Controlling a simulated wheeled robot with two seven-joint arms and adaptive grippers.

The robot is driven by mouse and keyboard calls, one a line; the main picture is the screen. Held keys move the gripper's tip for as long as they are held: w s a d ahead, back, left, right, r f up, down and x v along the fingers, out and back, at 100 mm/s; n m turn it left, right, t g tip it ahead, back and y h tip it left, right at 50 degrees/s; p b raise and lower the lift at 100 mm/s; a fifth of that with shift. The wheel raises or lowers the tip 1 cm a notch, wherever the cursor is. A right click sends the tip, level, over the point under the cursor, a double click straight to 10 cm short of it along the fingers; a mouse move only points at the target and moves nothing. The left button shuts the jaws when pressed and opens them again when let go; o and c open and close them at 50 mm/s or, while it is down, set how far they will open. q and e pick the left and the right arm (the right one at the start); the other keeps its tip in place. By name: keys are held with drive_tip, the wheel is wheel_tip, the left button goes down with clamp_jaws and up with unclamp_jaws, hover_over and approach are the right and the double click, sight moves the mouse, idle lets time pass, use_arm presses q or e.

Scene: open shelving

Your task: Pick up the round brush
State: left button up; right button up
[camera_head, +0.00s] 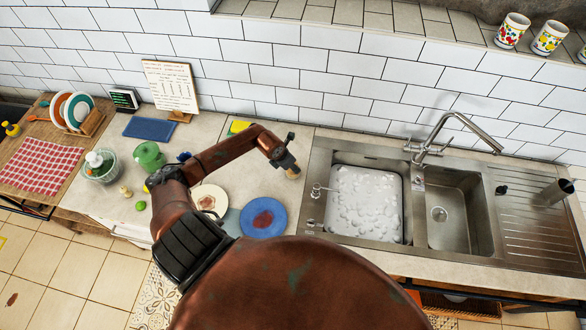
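A small tan, roundish thing (293,172), which looks like the round brush, is on or just above the counter left of the sink. It is partly hidden by the gripper. My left arm reaches over the counter from the left, and its gripper (284,158) is right at the tan thing, pointing down. The fingers are small and dark here, so I cannot tell whether they are open or closed on it. My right gripper is out of view.
The steel sink (316,190) with a foam-filled basin is just to the right, with a tall faucet (440,140). A blue plate (250,228) and a white plate (211,193) lie nearer. A yellow-green sponge (238,127) lies behind the arm. A green jug (149,156) stands left.

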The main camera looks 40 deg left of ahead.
use_arm(q)
drive_tip(key=shift+r, duration=0.2)
wheel_tip(320, 180, up, 2)
drive_tip(key=shift+w+a+r+b, duration=0.1)
drive_tip(key=shift+b, duration=0.7)
drive_tip(key=s+r+b, duration=0.2)
drive_tip(key=s+r, duration=0.8)
drive_tip(key=s, duration=0.4)
drive_tip(key=shift+a+r+b, duration=0.15)
drive_tip(key=shift+a+b, duration=0.05)
drive_tip(key=shift+b, duration=0.1)
